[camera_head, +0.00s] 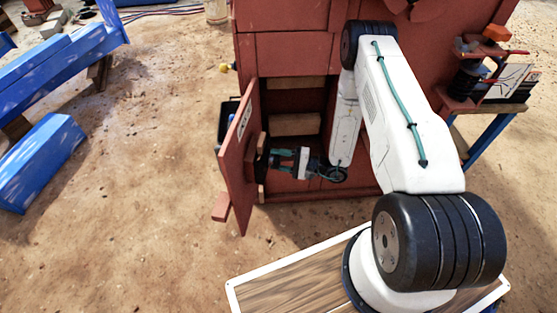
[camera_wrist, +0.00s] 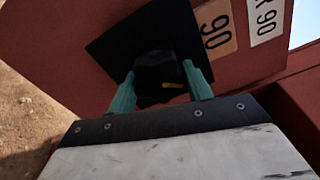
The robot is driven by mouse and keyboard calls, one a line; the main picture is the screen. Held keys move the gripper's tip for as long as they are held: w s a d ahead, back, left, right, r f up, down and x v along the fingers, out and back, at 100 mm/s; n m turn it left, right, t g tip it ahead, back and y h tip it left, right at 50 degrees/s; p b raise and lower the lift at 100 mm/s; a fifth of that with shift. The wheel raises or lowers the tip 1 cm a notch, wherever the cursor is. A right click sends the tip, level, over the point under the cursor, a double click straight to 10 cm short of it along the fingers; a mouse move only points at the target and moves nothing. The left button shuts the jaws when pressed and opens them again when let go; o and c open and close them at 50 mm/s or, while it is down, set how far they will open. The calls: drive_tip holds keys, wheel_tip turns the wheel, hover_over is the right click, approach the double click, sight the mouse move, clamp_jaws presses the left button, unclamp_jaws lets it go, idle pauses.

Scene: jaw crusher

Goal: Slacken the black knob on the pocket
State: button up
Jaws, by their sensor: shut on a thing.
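The black knob (camera_wrist: 160,76) sits between my gripper's two teal fingers in the wrist view, in front of a dark square plate (camera_wrist: 118,48) on a red panel. A small yellow mark shows on the knob. My gripper (camera_wrist: 160,88) is shut on the knob. In the head view my gripper (camera_head: 275,160) reaches left to the inner face of the open red door (camera_head: 238,165), where the dark plate is. The knob itself is hard to make out there. I cannot tell which part is the pocket.
Labels reading 90 (camera_wrist: 217,32) are beside the plate. The red crusher body (camera_head: 280,52) with an open compartment stands behind my arm. Blue beams (camera_head: 60,65) lie at the left. A blue-legged stand (camera_head: 490,135) is at the right. Bare dirt is free at front left.

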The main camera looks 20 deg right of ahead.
drive_tip(key=o, duration=1)
drive_tip(key=shift+v, duration=3.95)
drive_tip(key=shift+f, duration=0.1)
